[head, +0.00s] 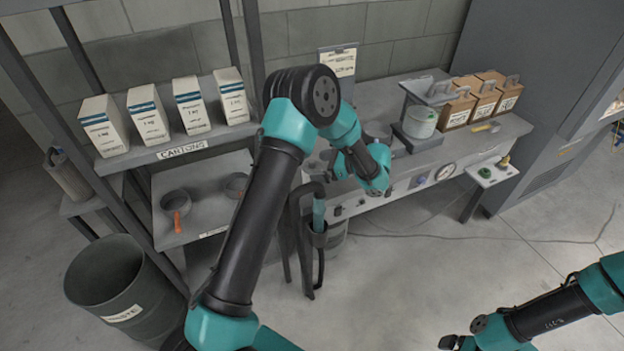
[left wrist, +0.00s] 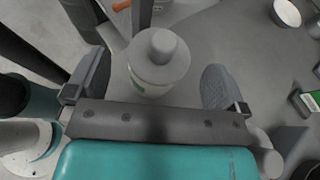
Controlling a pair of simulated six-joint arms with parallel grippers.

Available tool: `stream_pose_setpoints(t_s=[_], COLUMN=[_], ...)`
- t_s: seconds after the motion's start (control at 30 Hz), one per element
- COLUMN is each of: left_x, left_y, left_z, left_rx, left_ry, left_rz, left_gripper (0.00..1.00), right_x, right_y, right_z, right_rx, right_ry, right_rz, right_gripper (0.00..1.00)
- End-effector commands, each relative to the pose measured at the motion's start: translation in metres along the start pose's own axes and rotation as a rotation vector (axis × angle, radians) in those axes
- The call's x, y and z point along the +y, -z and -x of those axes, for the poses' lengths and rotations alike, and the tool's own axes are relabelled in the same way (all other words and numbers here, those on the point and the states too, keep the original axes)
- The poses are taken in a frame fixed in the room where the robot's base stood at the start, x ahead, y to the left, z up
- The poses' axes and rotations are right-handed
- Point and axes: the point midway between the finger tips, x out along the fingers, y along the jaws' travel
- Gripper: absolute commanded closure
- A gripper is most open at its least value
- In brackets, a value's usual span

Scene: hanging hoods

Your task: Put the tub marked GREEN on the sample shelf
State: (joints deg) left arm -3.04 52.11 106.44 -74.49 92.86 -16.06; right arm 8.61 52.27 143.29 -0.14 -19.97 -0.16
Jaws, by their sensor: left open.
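In the left wrist view a pale tub (left wrist: 152,78) with a round knobbed lid stands between the fingers of my left gripper (left wrist: 158,70). A bit of green label shows on its side; I cannot read any word. The fingers are open, one at each side, with gaps to the tub. In the head view my left arm reaches over the bench and hides the gripper and this tub. Another pale tub (head: 420,122) stands on a stand on the bench. I cannot tell which shelf is the sample shelf.
A rack at left holds several cartons (head: 148,115) above a shelf of pans (head: 177,203). A waste bin (head: 115,285) stands below. Brown boxes (head: 485,100) stand on the bench (head: 500,137) at right. A small side stand (head: 493,175) juts out front.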

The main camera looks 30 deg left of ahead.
Motion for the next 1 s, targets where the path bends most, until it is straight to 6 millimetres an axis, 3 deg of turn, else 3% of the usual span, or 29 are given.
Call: stream_pose_setpoints(t_s=[0.1,0.27,0.77,1.0], left_x=[0.001,0.001,0.001,0.001], left_y=[0.000,0.000,0.000,0.000], left_z=[-0.019,-0.033,-0.035,-0.034], left_rx=[0.000,0.000,0.000,0.000], left_ry=[-0.003,0.000,0.000,0.000], left_rz=[0.000,0.000,0.000,0.000], left_gripper=[0.00,0.00,0.00,0.23], right_x=[0.000,0.000,0.000,0.000], right_y=[0.000,0.000,0.000,0.000], right_z=[0.000,0.000,0.000,0.000], right_rx=[0.000,0.000,0.000,0.000], right_ry=[0.000,0.000,0.000,0.000], right_rz=[0.000,0.000,0.000,0.000], right_gripper=[0.05,0.05,0.05,0.05])
